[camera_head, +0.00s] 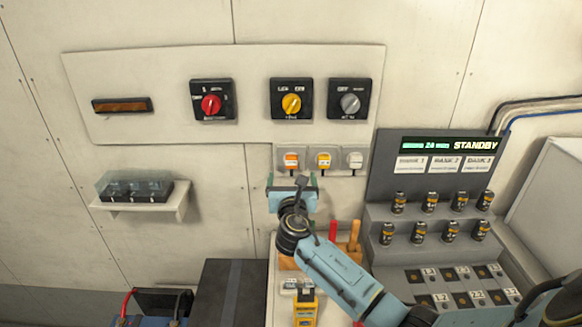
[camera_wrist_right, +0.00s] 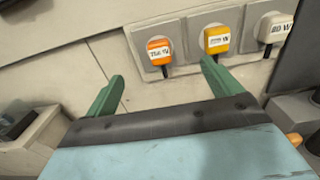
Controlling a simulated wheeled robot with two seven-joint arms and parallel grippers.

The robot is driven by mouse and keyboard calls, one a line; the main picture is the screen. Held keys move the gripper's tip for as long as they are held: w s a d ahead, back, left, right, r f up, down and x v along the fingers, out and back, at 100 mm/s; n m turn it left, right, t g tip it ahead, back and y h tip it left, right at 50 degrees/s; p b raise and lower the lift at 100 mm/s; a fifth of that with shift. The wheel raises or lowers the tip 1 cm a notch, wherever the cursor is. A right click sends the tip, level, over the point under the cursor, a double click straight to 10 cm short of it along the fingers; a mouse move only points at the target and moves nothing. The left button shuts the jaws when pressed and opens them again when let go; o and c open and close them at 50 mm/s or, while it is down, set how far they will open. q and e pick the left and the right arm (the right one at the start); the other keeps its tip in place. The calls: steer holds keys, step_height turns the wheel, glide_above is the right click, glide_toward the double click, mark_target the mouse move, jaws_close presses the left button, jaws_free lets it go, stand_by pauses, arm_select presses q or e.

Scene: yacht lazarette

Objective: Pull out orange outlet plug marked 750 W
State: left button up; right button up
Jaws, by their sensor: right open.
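The orange plug (camera_head: 291,160) sits in the left socket of a wall outlet strip (camera_head: 309,170). In the right wrist view the orange plug (camera_wrist_right: 159,51) carries a white label that seems to read 750 W, and a dark cord hangs below it. A yellow plug (camera_wrist_right: 217,39) and a white plug (camera_wrist_right: 276,27) sit to its right. My right gripper (camera_head: 293,182) is open and empty just below the outlets. In the right wrist view its green fingers (camera_wrist_right: 162,82) are spread, with the orange plug beyond the gap between them. My left gripper is not in view.
A panel with red, yellow and grey rotary switches (camera_head: 291,102) is above the outlets. A shelf with a clear-covered box (camera_head: 135,188) is at left. A grey console (camera_head: 432,215) stands at right. Tool handles (camera_head: 354,235) and a yellow meter (camera_head: 305,309) are below.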

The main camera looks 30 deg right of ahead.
mark_target(291, 164)
steer(key=b+x, duration=0.1)
steer(key=x, duration=0.1)
steer(key=shift+w+d+f+b, duration=0.15)
steer(key=shift+w+b, duration=0.15)
steer(key=shift+w, duration=0.05)
steer(key=b+x, duration=0.1)
steer(key=x, duration=0.2)
steer(key=shift+w, duration=0.1)
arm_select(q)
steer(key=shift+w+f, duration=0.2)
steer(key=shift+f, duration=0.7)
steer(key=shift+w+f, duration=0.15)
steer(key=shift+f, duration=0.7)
arm_select(e)
steer(key=shift+w+d, duration=0.4)
steer(key=shift+w, duration=0.2)
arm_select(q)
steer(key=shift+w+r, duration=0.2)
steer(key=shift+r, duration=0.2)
arm_select(e)
steer(key=shift+r, duration=0.2)
